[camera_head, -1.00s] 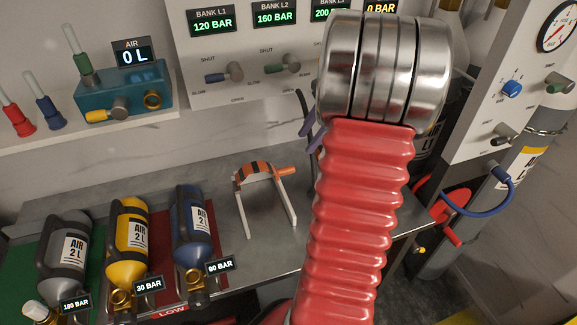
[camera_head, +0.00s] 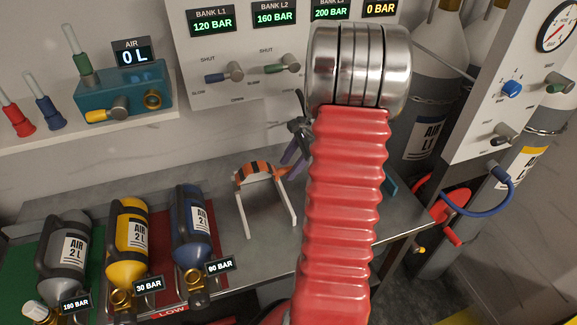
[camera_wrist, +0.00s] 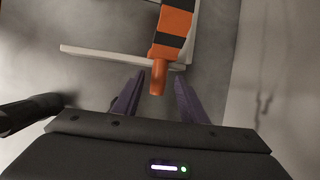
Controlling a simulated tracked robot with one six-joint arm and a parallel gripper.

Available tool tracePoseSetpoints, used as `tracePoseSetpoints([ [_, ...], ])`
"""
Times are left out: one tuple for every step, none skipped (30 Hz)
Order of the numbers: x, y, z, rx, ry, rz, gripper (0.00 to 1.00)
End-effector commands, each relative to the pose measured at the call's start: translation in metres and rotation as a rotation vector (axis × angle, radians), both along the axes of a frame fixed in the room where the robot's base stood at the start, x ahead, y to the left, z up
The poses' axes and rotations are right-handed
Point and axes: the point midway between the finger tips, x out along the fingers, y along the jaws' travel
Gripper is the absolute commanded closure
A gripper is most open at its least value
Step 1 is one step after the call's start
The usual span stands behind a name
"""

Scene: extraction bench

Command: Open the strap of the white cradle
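The white cradle (camera_head: 270,222) stands on the steel bench, right of the blue cylinder. Its orange and black strap (camera_head: 258,172) arches over the top, and an orange tab sticks out on the right side. In the wrist view the strap (camera_wrist: 174,30) comes down from the top and ends in the rounded orange tab (camera_wrist: 158,78). My gripper (camera_wrist: 155,88) is open, with its purple fingers on either side of the tab's end and gaps on both sides. In the head view my gripper (camera_head: 294,153) is at the tab, partly hidden behind my red arm.
Grey, yellow and blue cylinders (camera_head: 192,225) lie left of the cradle on green and red mats. The valve panel (camera_head: 240,50) stands behind. A large upright cylinder (camera_head: 430,110) stands at right behind my arm. Bare bench surrounds the cradle.

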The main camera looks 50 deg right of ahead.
Motion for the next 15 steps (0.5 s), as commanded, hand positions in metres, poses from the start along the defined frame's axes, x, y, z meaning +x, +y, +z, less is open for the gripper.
tracePoseSetpoints([
  [0.0005, 0.0004, -0.0014, 0.0, 0.0, 0.0, 0.61],
  [0.0006, 0.0004, -0.0016, 0.0, 0.0, 0.0, 0.61],
  [0.0007, 0.0005, -0.0018, 0.0, 0.0, 0.0, 0.61],
  [0.0008, 0.0004, -0.0018, 0.0, 0.0, 0.0, 0.61],
  [0.0007, 0.0005, -0.0017, 0.0, 0.0, 0.0, 0.61],
  [0.0007, 0.0006, -0.0017, 0.0, 0.0, 0.0, 0.61],
  [0.0007, 0.0006, -0.0017, 0.0, 0.0, 0.0, 0.61],
  [0.0007, 0.0006, -0.0017, 0.0, 0.0, 0.0, 0.61],
  [0.0007, 0.0006, -0.0016, 0.0, 0.0, 0.0, 0.63],
  [0.0007, 0.0006, -0.0016, 0.0, 0.0, 0.0, 0.65],
  [0.0007, 0.0006, -0.0016, 0.0, 0.0, 0.0, 0.67],
  [0.0007, 0.0007, -0.0015, 0.0, 0.0, 0.0, 0.7],
  [0.0008, 0.0007, -0.0015, 0.0, 0.0, 0.0, 0.72],
  [0.0008, 0.0007, -0.0015, 0.0, 0.0, 0.0, 0.74],
  [0.0009, 0.0007, -0.0015, 0.0, 0.0, 0.0, 0.77],
])
